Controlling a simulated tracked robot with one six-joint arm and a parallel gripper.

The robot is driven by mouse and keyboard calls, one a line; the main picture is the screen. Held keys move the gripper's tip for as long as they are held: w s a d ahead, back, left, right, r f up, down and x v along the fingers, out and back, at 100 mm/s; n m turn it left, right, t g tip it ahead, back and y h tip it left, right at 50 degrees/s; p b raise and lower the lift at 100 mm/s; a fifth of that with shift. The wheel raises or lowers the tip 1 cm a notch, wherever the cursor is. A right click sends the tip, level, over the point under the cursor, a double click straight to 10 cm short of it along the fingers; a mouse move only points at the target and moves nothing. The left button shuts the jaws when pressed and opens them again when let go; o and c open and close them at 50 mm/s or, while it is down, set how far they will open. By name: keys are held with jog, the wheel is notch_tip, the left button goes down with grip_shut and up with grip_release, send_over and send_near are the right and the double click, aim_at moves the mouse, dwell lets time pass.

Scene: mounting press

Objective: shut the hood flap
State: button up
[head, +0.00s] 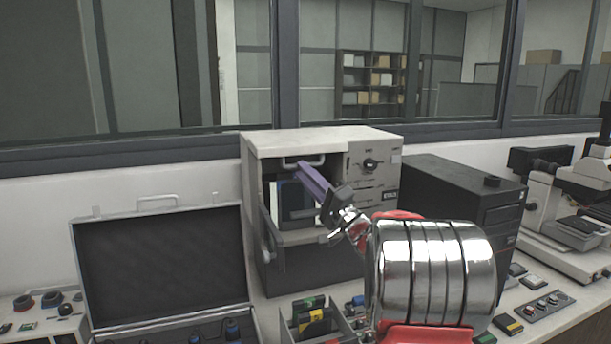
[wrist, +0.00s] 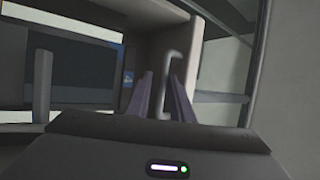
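The mounting press (head: 368,138) stands on the bench in the middle of the head view, its front compartment open. A pale bar handle (head: 290,162) sits under the front edge of its light top, seemingly the raised hood flap (head: 300,142). My gripper (head: 303,170), with purple fingers, reaches up to this handle from the lower right. In the wrist view the grey handle (wrist: 172,68) shows between and beyond the two parted fingers (wrist: 160,82). Whether a finger touches it I cannot tell. My arm hides part of the press front.
A dark panel with a handle (head: 270,238) is at the compartment's lower left. An open case (head: 160,265) stands left, a black cabinet (head: 450,190) and a microscope (head: 560,200) right. A parts tray (head: 300,330) lies in front. A window wall is behind.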

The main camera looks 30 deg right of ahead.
jog(key=v, duration=1.3)
jog(key=shift+f, duration=0.2)
jog(key=shift+s, duration=0.25)
